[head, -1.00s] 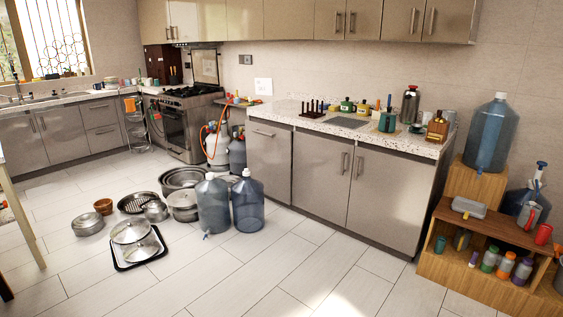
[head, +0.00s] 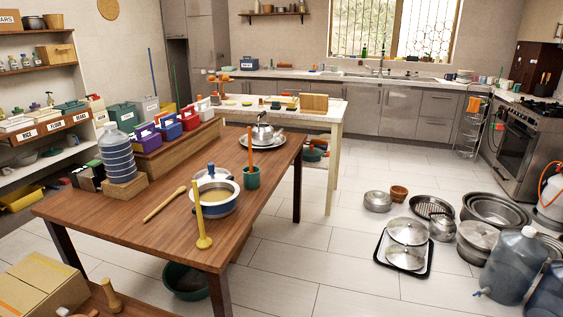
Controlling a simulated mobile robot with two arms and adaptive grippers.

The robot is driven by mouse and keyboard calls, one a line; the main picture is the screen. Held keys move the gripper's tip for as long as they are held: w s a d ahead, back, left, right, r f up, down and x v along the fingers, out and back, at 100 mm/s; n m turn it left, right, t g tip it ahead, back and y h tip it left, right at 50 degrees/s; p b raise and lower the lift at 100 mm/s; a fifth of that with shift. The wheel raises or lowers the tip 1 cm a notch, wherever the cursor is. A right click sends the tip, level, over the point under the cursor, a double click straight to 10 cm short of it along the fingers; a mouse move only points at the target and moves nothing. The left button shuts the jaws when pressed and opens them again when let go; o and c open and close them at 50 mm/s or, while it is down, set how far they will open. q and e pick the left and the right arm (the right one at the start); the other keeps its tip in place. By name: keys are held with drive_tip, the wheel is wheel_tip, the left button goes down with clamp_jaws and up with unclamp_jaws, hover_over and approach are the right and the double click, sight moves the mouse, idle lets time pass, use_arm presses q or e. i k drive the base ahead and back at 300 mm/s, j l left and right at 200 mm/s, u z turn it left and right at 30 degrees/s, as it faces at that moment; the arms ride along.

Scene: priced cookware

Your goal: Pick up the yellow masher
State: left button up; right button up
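A yellow masher (head: 199,217) stands roughly upright near the front edge of the brown wooden table (head: 110,217), its wider end down and its thin handle pointing up. It stands in front of a white and blue pot (head: 216,193) and overlaps it in the picture; I cannot tell whether they touch. Neither of my grippers shows in the head view.
A wooden pestle-like tool (head: 164,205) lies left of the pot, and a green cup (head: 252,178) stands right of it. A water jug (head: 117,154) stands at the table's left. Cookware, including a lidded pot (head: 408,231), covers floor at right; floor right of the table is clear.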

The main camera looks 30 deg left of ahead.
sight(205, 242)
drive_tip(key=i+u, duration=0.2)
drive_tip(key=u, duration=0.2)
drive_tip(key=i+l+u, duration=0.15)
drive_tip(key=u, duration=0.3)
drive_tip(key=i+l+u, duration=0.15)
drive_tip(key=u, duration=0.25)
drive_tip(key=i+l+u, duration=0.15)
drive_tip(key=u, duration=0.3)
drive_tip(key=i+l+u, duration=0.1)
drive_tip(key=l+u, duration=0.5)
drive_tip(key=u, duration=0.2)
drive_tip(key=i, duration=0.05)
